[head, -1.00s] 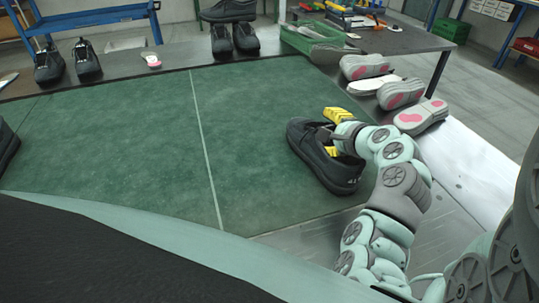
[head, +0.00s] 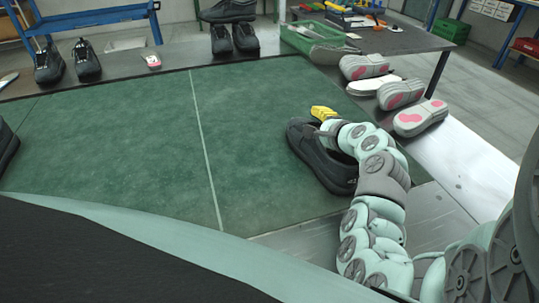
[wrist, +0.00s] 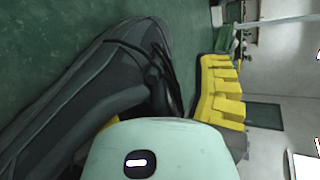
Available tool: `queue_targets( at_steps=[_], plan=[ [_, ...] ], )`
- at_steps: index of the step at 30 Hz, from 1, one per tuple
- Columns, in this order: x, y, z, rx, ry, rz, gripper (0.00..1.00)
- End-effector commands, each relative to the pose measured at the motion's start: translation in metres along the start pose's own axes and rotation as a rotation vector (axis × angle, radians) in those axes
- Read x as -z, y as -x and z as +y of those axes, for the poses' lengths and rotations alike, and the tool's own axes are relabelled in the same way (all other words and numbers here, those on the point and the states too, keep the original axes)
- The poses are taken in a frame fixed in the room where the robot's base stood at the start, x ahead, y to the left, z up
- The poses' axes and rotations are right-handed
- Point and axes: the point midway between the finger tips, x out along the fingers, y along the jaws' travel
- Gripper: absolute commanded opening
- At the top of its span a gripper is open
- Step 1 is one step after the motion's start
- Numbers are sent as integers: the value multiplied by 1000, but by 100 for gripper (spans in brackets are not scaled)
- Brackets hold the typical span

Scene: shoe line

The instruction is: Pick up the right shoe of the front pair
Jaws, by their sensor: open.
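A black shoe (head: 310,152) lies at the right end of the green mat, partly hidden by my arm. It fills the left of the wrist view (wrist: 75,85), with its laces or straps near the middle. My gripper (head: 323,113) is open at this shoe. One yellow finger shows past the shoe's far side in the head view and right of the shoe in the wrist view. Only a sliver of the other finger shows, behind my pale wrist housing. I cannot tell whether either finger touches the shoe. Another dark shoe (head: 7,146) is cut off at the left edge.
The green mat (head: 120,140) is clear between the two shoes. Several upturned soles (head: 420,117) lie along the right border. More black shoes (head: 235,38) stand behind the mat. A green tray (head: 310,36) and tools lie at the back right.

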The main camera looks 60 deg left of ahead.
Motion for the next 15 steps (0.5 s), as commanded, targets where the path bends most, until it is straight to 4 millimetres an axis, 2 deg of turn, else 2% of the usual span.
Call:
queue_targets(
  at_steps=[2, 15],
  plan=[
    [-2, 0, 0, -1, 2, -3, 62],
    [-1, 0, 0, -1, 1, -2, 16]
  ],
)
